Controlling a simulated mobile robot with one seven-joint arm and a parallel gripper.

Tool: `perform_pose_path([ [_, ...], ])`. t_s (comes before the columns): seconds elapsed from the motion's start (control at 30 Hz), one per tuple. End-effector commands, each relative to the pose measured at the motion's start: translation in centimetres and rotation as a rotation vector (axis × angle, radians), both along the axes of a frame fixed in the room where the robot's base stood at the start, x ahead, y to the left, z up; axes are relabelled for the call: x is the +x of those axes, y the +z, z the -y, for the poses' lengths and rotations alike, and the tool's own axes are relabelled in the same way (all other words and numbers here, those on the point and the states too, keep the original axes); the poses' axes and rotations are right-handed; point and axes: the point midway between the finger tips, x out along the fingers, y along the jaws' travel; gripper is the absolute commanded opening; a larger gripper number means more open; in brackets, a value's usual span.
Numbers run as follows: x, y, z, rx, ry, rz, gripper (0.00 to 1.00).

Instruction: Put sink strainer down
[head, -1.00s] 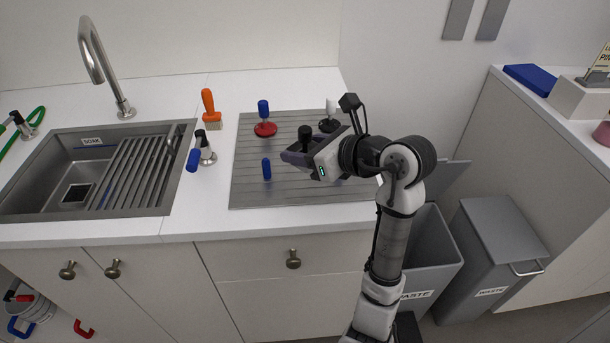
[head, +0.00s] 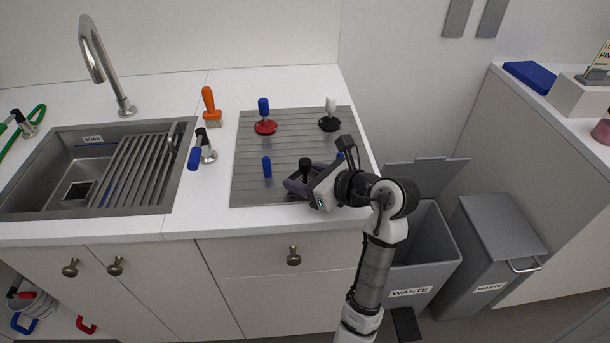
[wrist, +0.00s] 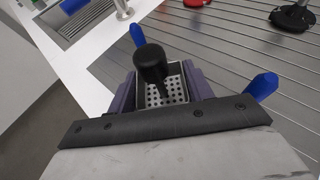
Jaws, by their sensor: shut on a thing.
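The sink strainer is a small square metal basket with holes and a black knob on a stem. In the wrist view the strainer (wrist: 172,97) sits between the purple fingers of my gripper (wrist: 163,86), which is shut on it. In the head view the strainer's black knob (head: 305,164) rises above my gripper (head: 298,186), over the front part of the grey ribbed drainboard (head: 245,185). The strainer looks upright. Its base is hidden, so I cannot tell whether it touches the board.
A blue peg (head: 267,167) stands left of my gripper; another (head: 340,157) is partly hidden behind it. A red-based stopper (head: 265,127) and a black-based one (head: 329,123) stand at the back. An orange-handled brush (head: 210,107) and the sink (head: 30,211) are left.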

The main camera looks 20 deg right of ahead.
Motion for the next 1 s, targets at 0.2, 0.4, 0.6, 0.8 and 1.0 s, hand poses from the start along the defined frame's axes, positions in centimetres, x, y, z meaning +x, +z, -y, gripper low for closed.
perform_pose_path([
  [0.2,0.0,-0.2,0.0,0.000,0.000,0.000,0.65],
  [0.4,0.0,-0.2,0.0,0.000,0.000,0.000,0.73],
  [0.6,0.0,0.1,0.0,0.000,0.000,0.000,0.73],
  [0.8,-2.2,0.8,1.3,-0.004,-0.003,0.002,0.73],
  [1.0,-5.8,2.6,3.4,-0.005,-0.005,0.003,0.73],
])
